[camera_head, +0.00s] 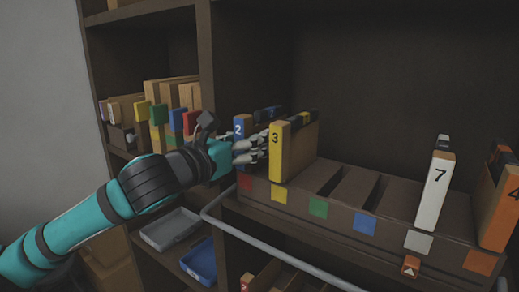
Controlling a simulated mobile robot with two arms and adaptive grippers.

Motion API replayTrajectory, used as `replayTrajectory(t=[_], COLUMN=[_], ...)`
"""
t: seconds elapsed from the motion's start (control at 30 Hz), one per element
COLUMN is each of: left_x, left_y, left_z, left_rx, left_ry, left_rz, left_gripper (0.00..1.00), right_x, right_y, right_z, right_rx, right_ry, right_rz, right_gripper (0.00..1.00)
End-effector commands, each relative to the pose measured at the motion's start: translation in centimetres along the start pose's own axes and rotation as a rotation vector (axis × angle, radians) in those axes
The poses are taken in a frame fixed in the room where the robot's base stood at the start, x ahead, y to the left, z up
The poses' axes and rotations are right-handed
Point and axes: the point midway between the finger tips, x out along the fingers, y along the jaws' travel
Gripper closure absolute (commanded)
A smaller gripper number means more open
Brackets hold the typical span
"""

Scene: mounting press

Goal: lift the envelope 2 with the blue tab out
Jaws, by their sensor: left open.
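Envelope 2 (239,129), with a blue tab marked 2, stands upright at the left end of the long brown rack (290,208). Envelope 3 (279,152), with a yellow tab, stands upright to its right. My left gripper (262,147) is open, its fingers in front of and between the two tabs. The fingers hide the lower part of envelope 2, and I cannot tell whether they touch it. My right gripper is not in view.
Envelope 7 (435,190) and envelope 4 (500,213) stand at the rack's right. Empty slots lie between. A grey rail (262,243) runs in front. Grey tray (171,228) and blue tray (200,261) sit lower left. More coloured folders (158,113) fill the left shelf.

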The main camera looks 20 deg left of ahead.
Motion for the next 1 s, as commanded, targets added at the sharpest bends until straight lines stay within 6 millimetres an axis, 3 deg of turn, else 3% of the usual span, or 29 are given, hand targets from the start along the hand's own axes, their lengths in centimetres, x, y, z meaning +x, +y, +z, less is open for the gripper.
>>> replayTrajectory(t=[0.1, 0.5, 1.0], left_x=[-0.03, -0.05, -0.07], left_y=[0.01, 0.02, 0.04], left_z=[-0.03, -0.02, 0.18], left_rx=[0.000, -0.001, 0.000], left_ry=[0.000, 0.001, -0.001], left_rz=[0.000, 0.000, 0.001], left_gripper=[0.51, 1.00, 1.00], right_x=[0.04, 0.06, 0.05], right_y=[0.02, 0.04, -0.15], right_z=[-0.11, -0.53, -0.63], right_rx=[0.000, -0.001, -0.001], right_ry=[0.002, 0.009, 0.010], right_rz=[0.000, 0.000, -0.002], right_gripper=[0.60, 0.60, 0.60])
